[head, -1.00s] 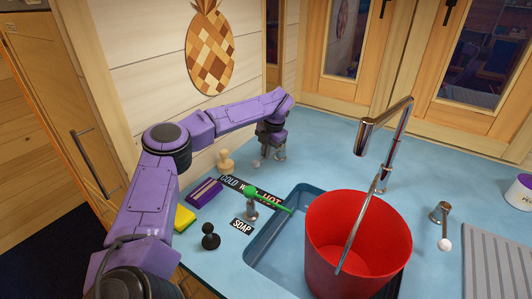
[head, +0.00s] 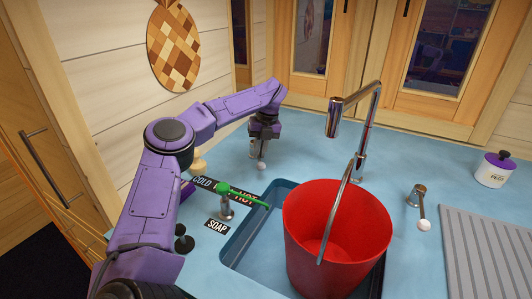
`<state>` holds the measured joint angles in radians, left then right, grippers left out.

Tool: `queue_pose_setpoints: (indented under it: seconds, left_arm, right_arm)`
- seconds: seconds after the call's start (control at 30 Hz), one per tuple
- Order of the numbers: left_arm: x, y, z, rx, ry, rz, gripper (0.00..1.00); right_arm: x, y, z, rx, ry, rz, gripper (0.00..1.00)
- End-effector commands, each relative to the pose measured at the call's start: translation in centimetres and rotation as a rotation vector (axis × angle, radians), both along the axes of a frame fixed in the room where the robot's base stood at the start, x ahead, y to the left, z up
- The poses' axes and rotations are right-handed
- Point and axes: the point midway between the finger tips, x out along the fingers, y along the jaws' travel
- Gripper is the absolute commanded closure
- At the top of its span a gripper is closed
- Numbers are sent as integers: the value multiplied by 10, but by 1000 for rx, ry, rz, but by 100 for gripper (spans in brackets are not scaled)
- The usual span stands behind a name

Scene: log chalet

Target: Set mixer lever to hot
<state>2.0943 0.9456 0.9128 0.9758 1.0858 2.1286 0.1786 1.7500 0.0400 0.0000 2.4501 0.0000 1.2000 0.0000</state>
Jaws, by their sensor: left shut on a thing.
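My left gripper (head: 262,150) points down behind the sink and is shut on what appears to be the mixer lever. The lever's small white ball end (head: 261,165) shows just below the fingertips; the fingers hide most of the rest. A black label strip (head: 205,184) reading COLD and HOT lies on the counter to the left in front of the gripper. I cannot tell exactly which mark the lever faces. My right gripper is not in view.
A red bucket (head: 340,240) stands in the sink (head: 237,246) under the chrome tap (head: 352,140). Another metal lever (head: 418,195) with a white ball stands to the right. A white pot (head: 492,172) and a grey drainer (head: 482,250) are farther right.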

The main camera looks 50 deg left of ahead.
Motion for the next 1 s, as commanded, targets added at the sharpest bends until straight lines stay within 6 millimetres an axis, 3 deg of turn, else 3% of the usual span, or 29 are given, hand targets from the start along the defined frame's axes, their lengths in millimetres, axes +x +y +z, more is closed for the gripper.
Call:
queue_pose_setpoints:
  seconds: [0.67,0.7,0.73,1.0]
  left_arm:
    - [-6,9,1,1,-3,77,100]
    - [-6,9,1,1,-3,77,76]
    - [-6,9,1,1,-3,76,66]
    - [-6,8,1,1,-2,74,63]
  right_arm:
    - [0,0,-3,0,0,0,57]
    - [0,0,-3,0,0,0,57]
    - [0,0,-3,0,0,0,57]
    - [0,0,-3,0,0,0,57]
